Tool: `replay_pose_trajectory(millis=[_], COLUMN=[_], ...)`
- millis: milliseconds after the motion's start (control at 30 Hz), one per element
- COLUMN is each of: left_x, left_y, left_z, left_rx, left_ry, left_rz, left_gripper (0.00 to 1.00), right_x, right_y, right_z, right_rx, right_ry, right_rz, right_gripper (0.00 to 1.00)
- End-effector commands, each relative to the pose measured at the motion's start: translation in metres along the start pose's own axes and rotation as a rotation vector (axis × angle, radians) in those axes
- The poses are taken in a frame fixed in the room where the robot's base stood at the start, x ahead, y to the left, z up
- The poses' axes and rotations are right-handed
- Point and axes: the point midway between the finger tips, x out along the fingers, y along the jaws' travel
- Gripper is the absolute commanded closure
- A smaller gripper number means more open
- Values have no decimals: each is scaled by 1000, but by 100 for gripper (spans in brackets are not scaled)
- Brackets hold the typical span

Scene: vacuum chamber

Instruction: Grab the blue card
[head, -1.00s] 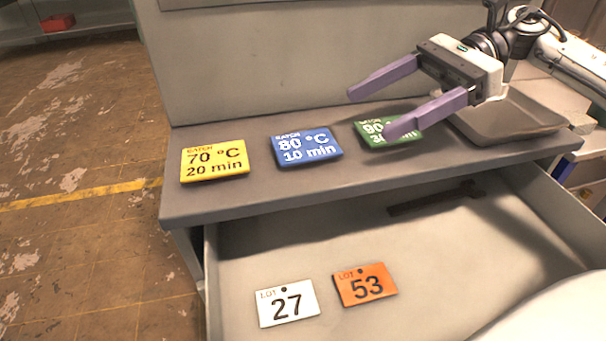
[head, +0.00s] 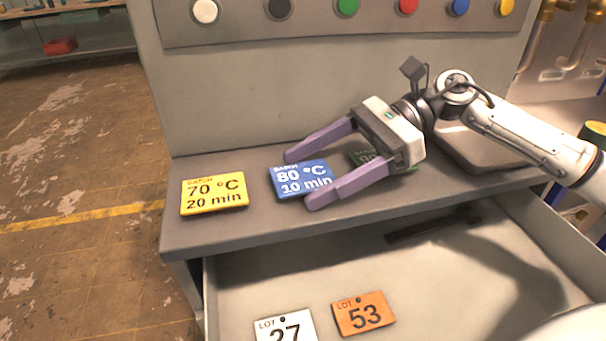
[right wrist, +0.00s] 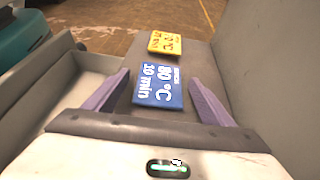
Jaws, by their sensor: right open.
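The blue card (head: 290,178), marked 80 °C and 10 min, lies flat on the grey ledge between a yellow card and a green card. My right gripper (head: 297,181) is open, its two purple fingers spread to either side of the blue card, with the front finger covering part of its lower right corner in the head view. In the right wrist view the blue card (right wrist: 158,86) lies between the open fingers (right wrist: 160,88). I cannot tell whether the fingers touch it. My left gripper is not in view.
The yellow card (head: 214,194) lies left on the ledge (head: 225,229). The green card (head: 362,157) is partly hidden under my right gripper. An open drawer below holds a white card (head: 285,326) and an orange card (head: 363,314). A panel with coloured buttons (head: 347,7) rises behind.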

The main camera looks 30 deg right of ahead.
Motion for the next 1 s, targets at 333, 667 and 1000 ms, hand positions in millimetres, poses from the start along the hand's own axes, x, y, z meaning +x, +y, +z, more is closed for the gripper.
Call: replay_pose_trajectory(millis=[333,667,1000], left_x=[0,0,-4], left_y=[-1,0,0], left_z=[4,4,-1], left_rx=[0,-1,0], left_ry=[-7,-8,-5], left_rz=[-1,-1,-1], left_gripper=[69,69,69], right_x=[0,0,-11], right_y=[0,0,0], right_z=[0,0,27], right_rx=[1,1,-5], right_ry=[0,0,-1], right_rz=[0,-1,-2], right_gripper=[50,67,67])
